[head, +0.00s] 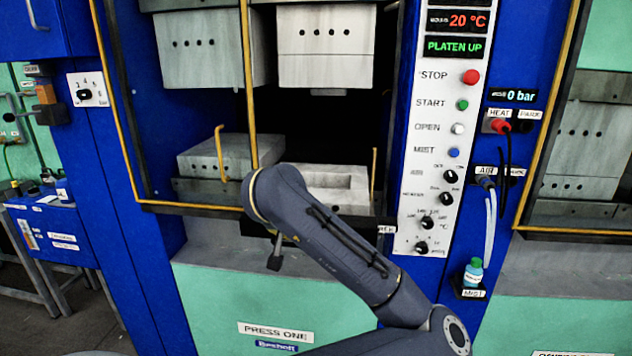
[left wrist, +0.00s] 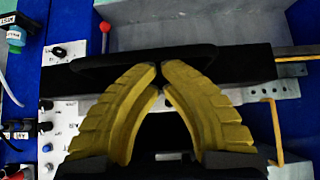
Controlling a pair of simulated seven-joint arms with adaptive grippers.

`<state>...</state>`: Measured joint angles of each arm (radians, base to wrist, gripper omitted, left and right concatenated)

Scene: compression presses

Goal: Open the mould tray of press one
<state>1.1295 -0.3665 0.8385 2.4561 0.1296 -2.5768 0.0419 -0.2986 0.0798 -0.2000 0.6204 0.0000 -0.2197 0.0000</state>
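Press one (head: 275,333) stands in the middle of the head view, with its label on the green lower front. Its opening shows a pale lower block with a recess (head: 335,179), partly behind my arm; it may be the mould tray. A grey lower block (head: 205,160) lies left of it. My dark arm crosses in front of the opening. The gripper's fingers are hidden there. In the left wrist view my left gripper (left wrist: 161,68) has its yellow fingertips together, before a dark bar (left wrist: 240,67). I cannot tell if they touch it. No held object shows. My right gripper is not seen.
The control panel (head: 432,200) stands right of the opening; its display reads PLATEN UP. Yellow hooked bars (head: 374,175) rise at the opening, one also in the left wrist view (left wrist: 275,125). A red-knobbed lever (left wrist: 105,28) and a bottle (head: 473,272) stand nearby.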

